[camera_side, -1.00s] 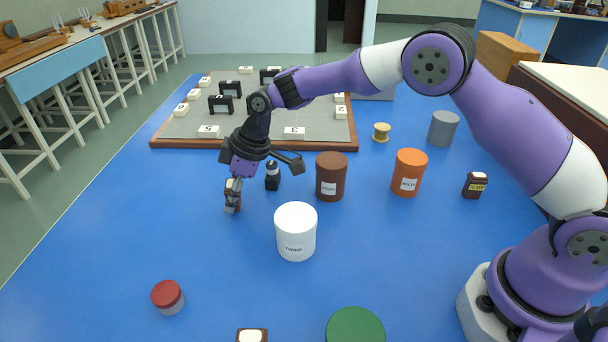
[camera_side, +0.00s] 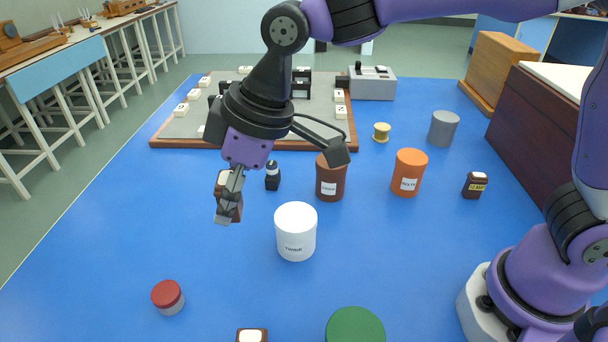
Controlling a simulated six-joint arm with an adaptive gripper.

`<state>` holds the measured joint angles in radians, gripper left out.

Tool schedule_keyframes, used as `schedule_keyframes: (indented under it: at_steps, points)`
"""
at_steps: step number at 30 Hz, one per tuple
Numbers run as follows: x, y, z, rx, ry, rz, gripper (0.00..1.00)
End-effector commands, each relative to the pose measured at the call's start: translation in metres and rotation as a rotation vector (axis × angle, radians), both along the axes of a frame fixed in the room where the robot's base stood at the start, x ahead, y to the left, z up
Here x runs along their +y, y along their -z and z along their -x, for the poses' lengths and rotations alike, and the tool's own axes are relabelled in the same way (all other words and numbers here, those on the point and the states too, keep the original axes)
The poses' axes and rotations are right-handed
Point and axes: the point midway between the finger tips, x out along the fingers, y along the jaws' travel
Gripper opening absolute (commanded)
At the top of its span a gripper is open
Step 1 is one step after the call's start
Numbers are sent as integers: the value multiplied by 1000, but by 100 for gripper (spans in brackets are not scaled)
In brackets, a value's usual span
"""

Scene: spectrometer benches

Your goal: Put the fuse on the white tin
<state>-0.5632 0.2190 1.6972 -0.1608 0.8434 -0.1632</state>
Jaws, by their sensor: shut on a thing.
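The white tin (camera_side: 296,232) stands upright on the blue table, with a small label low on its front. My gripper (camera_side: 228,203) is up and to the left of it in the picture, pointing down. It is shut on a small brown block, the fuse (camera_side: 237,209), which is partly hidden behind the near finger. The fuse appears raised above the table, apart from the white tin. The top of the tin looks bare.
A brown tin (camera_side: 330,184) and a small black bottle (camera_side: 272,178) stand behind the white tin. An orange tin (camera_side: 408,173) is to the right. A red-lidded jar (camera_side: 168,297) and a green lid (camera_side: 355,328) are in front.

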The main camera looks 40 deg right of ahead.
Motion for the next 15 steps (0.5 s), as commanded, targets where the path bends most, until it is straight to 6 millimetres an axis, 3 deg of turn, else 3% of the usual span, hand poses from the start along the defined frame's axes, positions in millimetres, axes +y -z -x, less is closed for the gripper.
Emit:
schedule_keyframes:
  at_steps: [3,9,12,15]
  points:
    - [-8,-20,36,-6,24,-3,0]
    - [-25,-34,79,-3,65,-7,0]
    - [-30,-36,88,-2,76,-7,0]
    - [-38,-31,84,1,87,-6,0]
